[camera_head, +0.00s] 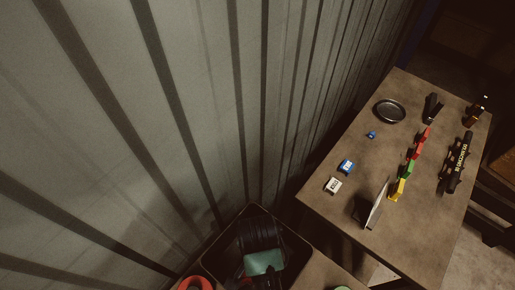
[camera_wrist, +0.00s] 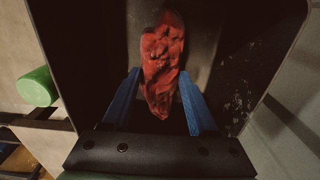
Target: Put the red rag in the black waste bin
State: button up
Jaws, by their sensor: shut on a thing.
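The red rag (camera_wrist: 163,45) is a crumpled, elongated bundle between the two blue fingers of my gripper (camera_wrist: 159,75) in the wrist view. The gripper is shut on it. Dark walls of the black waste bin (camera_wrist: 265,65) surround the rag and fingers on the left and right, so the rag is over or within the bin's opening. How far it is above the floor I cannot tell. In the head view the bin (camera_head: 295,241) stands at the bottom centre, against the wall, with dark parts filling its opening.
A green cylinder (camera_wrist: 37,87) lies outside the bin at the left in the wrist view. In the head view a red ring-like object (camera_head: 196,283) is at the bottom edge. A brown table (camera_head: 425,225) with small tools and a round dish (camera_head: 390,110) stands to the right.

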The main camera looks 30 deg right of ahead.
jog(key=shift+f, duration=2.35)
jog(key=shift+f, duration=0.1)
jog(key=o, duration=1.3)
notch_tip(320, 180, up, 12)
jog(key=shift+r+b, duration=0.1)
jog(key=shift+b, duration=0.2)
